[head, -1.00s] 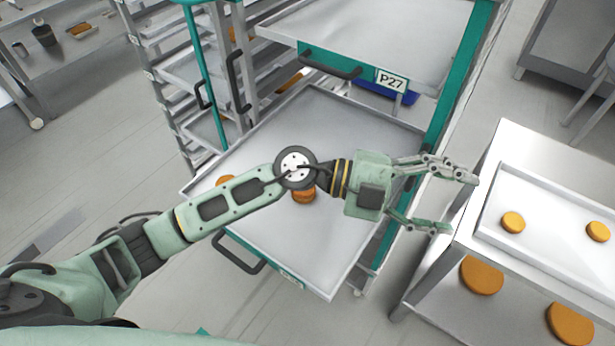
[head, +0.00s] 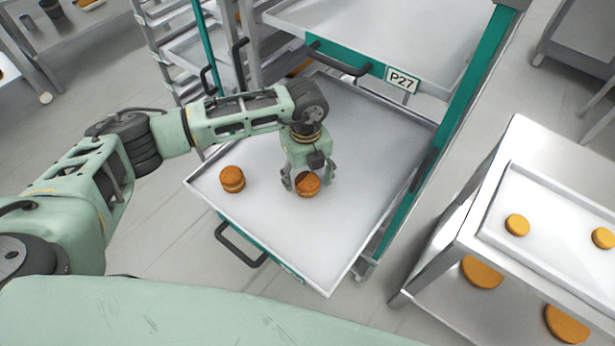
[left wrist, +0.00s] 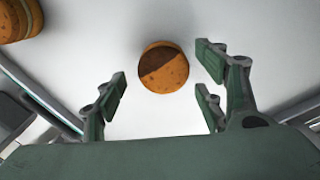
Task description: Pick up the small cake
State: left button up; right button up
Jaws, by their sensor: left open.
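A small round orange-brown cake (head: 307,185) sits on the pulled-out tray (head: 290,240) of the rack. My left gripper (head: 308,184) points down over it, with its fingers open to either side. In the left wrist view, the small cake (left wrist: 164,67) lies ahead of the open left gripper (left wrist: 166,95), just beyond the line between the fingertips, partly in shadow. A second, layered cake (head: 232,179) sits to the left on the same tray; it also shows at the corner of the left wrist view (left wrist: 18,18). My right gripper is not seen.
A tray marked P27 (head: 400,79) sticks out above and behind. The rack's green post (head: 435,145) stands to the right. A table at right holds a tray with orange rounds (head: 517,225), and larger rounds (head: 482,271) lie below. The front of the pulled-out tray is bare.

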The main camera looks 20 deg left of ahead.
pick_arm(q)
jog(key=shift+f, duration=1.35)
jog(key=shift+c, duration=0.5)
jog(key=c, duration=0.7)
jog(key=shift+r, duration=0.1)
